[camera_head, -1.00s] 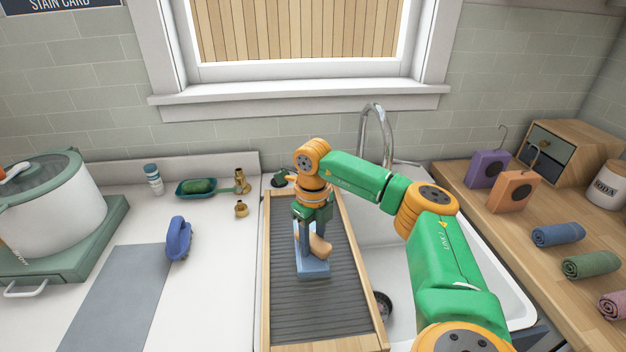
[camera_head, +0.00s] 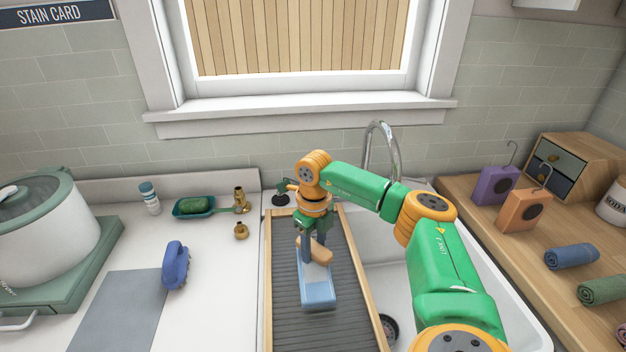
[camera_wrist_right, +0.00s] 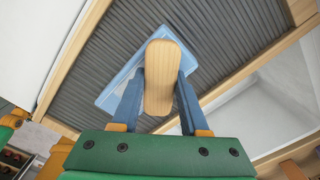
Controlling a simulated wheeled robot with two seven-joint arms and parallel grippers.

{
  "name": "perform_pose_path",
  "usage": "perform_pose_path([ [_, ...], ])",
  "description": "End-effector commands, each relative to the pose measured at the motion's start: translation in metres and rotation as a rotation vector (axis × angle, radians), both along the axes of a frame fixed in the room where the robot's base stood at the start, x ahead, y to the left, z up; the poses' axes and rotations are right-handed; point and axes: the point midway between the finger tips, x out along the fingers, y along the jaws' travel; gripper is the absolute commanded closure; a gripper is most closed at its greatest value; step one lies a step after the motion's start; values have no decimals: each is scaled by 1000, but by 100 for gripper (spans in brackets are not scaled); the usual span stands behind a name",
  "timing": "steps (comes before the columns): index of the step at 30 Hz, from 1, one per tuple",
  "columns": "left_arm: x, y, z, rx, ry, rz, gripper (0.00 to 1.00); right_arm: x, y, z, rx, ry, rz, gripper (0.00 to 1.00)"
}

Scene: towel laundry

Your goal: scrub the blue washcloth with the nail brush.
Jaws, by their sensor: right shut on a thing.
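The blue washcloth (camera_head: 318,294) lies flat on the ridged grey washboard (camera_head: 292,318), and in the right wrist view it shows beneath and around the brush (camera_wrist_right: 122,82). My right gripper (camera_head: 320,258) is shut on the nail brush (camera_head: 316,249), a rounded pale wooden block. The brush is over the far part of the cloth; its bristles are hidden, so contact is not clear. In the right wrist view the brush (camera_wrist_right: 160,75) sits between the two blue-grey fingers (camera_wrist_right: 159,92). My left gripper is not in view.
The white sink (camera_head: 395,290) and tap (camera_head: 382,140) are right of the washboard. Rolled cloths (camera_head: 572,256) lie on the right wooden counter.

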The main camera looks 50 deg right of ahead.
Motion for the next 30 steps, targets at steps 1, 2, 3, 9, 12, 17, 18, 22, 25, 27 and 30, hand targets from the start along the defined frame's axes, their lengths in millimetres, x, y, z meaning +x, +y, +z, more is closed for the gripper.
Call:
perform_pose_path([
  [1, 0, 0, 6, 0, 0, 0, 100, 0, -1, 6, 0, 0, -1, 100],
  [2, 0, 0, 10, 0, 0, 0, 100, -1, -1, 10, 0, 0, -1, 100],
  [3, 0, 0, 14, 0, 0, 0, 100, 0, -1, 18, 0, -2, -1, 100],
  [9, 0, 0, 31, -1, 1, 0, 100, -2, -3, 40, -1, 0, -1, 100],
  [12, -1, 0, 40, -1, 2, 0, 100, -3, -3, 49, -1, 0, -1, 100],
  [17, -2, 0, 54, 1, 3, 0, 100, -4, -4, 63, -1, 1, -1, 100],
  [18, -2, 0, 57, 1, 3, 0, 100, -4, -5, 67, -1, 1, -1, 100],
  [22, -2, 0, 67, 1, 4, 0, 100, -5, -6, 78, 0, 0, -1, 100],
  [25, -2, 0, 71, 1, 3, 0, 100, -5, -6, 82, 0, 1, -1, 100],
  [27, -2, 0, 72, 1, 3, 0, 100, -5, -6, 83, 0, 1, -1, 100],
  [30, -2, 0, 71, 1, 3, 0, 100, -5, -6, 82, 0, 0, -1, 100],
])
